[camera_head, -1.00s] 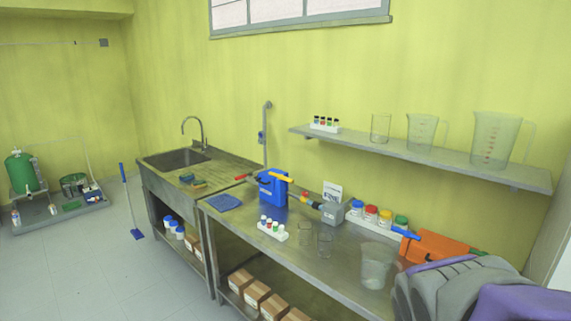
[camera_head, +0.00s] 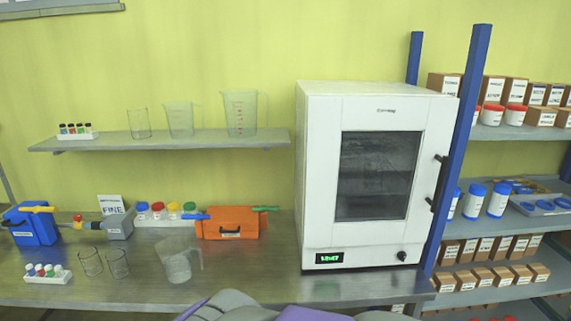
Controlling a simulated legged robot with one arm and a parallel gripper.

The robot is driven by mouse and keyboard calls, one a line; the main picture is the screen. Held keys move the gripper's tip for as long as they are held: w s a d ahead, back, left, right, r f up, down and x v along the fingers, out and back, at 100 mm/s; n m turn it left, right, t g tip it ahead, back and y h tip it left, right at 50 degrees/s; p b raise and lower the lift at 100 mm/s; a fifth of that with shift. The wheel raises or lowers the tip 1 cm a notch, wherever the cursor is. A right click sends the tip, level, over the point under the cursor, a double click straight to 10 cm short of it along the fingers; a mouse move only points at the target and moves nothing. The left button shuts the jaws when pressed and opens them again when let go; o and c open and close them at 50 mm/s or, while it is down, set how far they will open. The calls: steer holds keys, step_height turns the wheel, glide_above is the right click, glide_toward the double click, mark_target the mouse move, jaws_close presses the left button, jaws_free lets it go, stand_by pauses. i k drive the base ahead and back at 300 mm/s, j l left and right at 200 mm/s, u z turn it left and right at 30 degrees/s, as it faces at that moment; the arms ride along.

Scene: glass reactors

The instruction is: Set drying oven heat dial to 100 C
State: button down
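The white drying oven (camera_head: 317,160) stands upright at the right end of the metal bench, its door with a dark window (camera_head: 376,175) shut. A small black heat dial (camera_head: 402,256) sits at the lower right of its front panel. A green lit display (camera_head: 330,258) is at the lower left; its digits are too small to read surely. The dial's setting cannot be made out. A black handle (camera_head: 439,184) is on the door's right edge. Part of my own grey and purple body shows at the bottom edge. My gripper is not in view.
The metal bench (camera_head: 225,285) holds an orange box (camera_head: 230,223), a clear beaker (camera_head: 178,268), a blue container (camera_head: 32,226) and small bottles. A wall shelf (camera_head: 170,141) carries beakers. A blue-post rack (camera_head: 463,130) with boxes stands close at the oven's right. Bench surface before the oven is clear.

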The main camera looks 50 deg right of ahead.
mark_target(401, 255)
steer(key=l+z, duration=0.1)
steer(key=z, duration=2.1)
